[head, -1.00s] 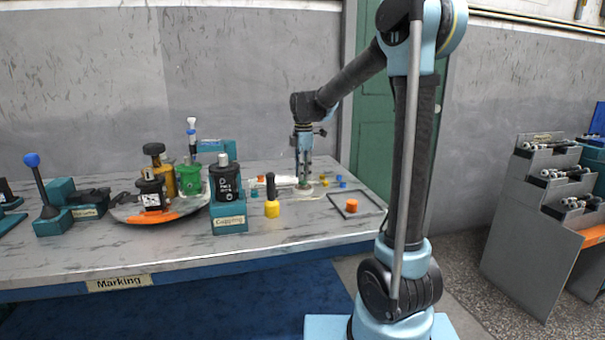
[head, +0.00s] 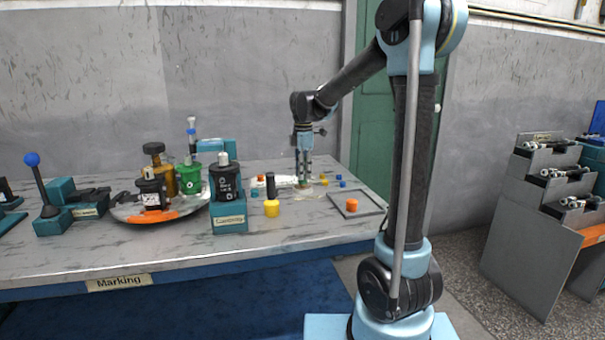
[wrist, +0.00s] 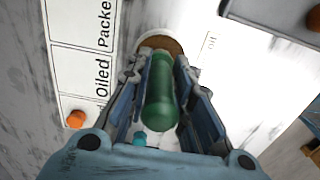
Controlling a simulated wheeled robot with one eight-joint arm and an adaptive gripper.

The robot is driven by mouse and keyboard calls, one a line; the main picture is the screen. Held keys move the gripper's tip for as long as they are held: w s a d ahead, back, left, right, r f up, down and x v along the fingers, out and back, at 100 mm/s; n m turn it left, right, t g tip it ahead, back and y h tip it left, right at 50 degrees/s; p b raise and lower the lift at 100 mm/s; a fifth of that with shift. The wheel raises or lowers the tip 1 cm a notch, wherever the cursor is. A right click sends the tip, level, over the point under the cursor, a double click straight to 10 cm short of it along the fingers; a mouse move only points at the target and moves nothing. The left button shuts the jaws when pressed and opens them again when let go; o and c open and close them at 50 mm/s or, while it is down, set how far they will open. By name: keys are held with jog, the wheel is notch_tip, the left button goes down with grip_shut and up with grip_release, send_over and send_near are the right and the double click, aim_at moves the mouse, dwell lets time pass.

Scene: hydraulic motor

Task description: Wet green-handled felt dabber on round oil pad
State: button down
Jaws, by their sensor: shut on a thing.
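In the wrist view my gripper (wrist: 157,82) is shut on the green handle (wrist: 161,95) of the dabber. The handle lies between both jaws and points down toward a round brown pad (wrist: 150,42). The dabber's felt end is hidden, so I cannot tell whether it touches the pad. In the head view my gripper (head: 304,181) points down low over the right part of the bench, and the dabber there is small and mostly hidden.
A card (wrist: 88,65) reading "Oiled" and "Packed" lies beside the pad. Small orange, yellow and blue pieces lie around. A dark frame (head: 368,206) with an orange cap (head: 351,205) is nearer the bench's right edge. The black "Capping" pot (head: 226,183) stands left.

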jog(key=shift+r, duration=0.1)
jog(key=shift+r, duration=3.4)
